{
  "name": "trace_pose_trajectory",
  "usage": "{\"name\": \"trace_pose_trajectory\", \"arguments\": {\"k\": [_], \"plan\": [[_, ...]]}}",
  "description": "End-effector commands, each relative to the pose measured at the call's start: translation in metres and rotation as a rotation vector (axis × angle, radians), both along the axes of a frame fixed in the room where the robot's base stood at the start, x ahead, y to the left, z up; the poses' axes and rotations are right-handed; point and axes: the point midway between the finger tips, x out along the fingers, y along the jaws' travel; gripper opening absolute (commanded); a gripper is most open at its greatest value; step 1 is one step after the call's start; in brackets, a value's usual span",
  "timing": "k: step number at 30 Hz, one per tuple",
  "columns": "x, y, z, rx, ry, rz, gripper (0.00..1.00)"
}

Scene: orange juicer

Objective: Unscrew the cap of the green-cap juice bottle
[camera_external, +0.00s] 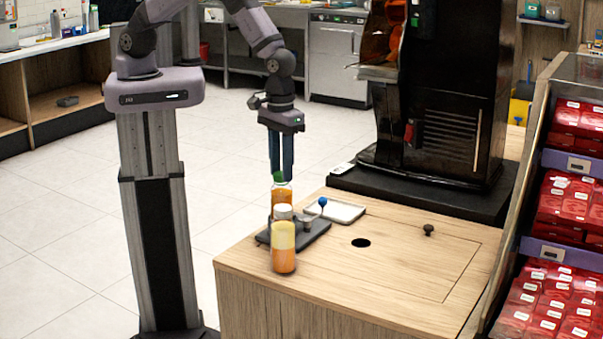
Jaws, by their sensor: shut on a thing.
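The green-cap juice bottle (281,197) stands upright at the back left of the wooden counter, filled with orange juice. Its green cap (279,176) is at the top of the bottle. My gripper (280,174) points straight down from above, with its dark blue fingers at the cap, shut on it. The fingers partly cover the cap, so its fit on the bottle neck cannot be told. A white-cap bottle (284,250) of orange juice stands in front and hides the lower part of the green-cap bottle.
A dark fixture (316,229) with a blue-knobbed lever (322,202) sits beside the bottles. A white tray (348,212) lies behind it. The black juicer (430,100) stands at the back right.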

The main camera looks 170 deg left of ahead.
Motion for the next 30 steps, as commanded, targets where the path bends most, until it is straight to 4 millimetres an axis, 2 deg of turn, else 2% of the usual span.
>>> {"name": "trace_pose_trajectory", "arguments": {"k": [9,13,20,21,23,24,29,30], "plan": [[0.0010,-0.0004,0.0007,0.000,-0.001,0.320,0.03],[0.0009,-0.0003,0.0005,-0.001,-0.001,0.381,0.03],[0.0010,-0.0002,0.0004,0.000,-0.002,0.389,0.03],[0.0010,-0.0002,0.0004,0.000,-0.002,0.389,0.35],[0.0009,-0.0001,0.0004,0.000,-0.002,0.388,0.49],[0.0008,-0.0001,0.0004,-0.001,-0.001,0.388,0.52],[0.0005,0.0000,0.0004,0.000,-0.001,0.387,0.52],[0.0004,0.0000,0.0004,0.000,-0.001,0.387,0.54]]}}
